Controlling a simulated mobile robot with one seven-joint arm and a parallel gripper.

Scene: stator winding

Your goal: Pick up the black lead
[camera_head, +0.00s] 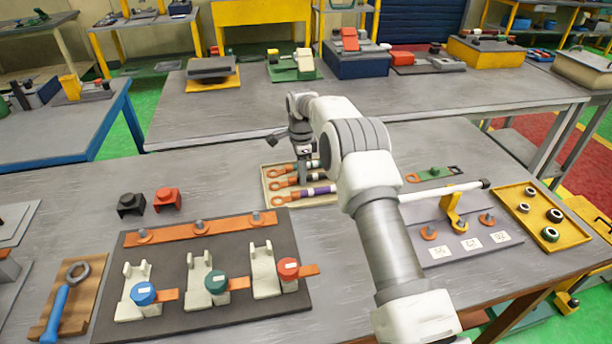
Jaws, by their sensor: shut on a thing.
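The black lead (285,183) has a copper ring end and lies in the middle of a shallow tan tray (268,201), between two other leads. My gripper (303,178) points down over the tray and is shut on the black lead near its middle. My fingers hide part of the lead. Whether it is clear of the tray floor cannot be told.
A lead with a green part (280,170) lies behind, and one with a purple band (315,191) lies in front. A dark terminal board (190,318) stands front left, near black (130,205) and red (167,199) blocks. A yellow tray (530,230) with rings is at right.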

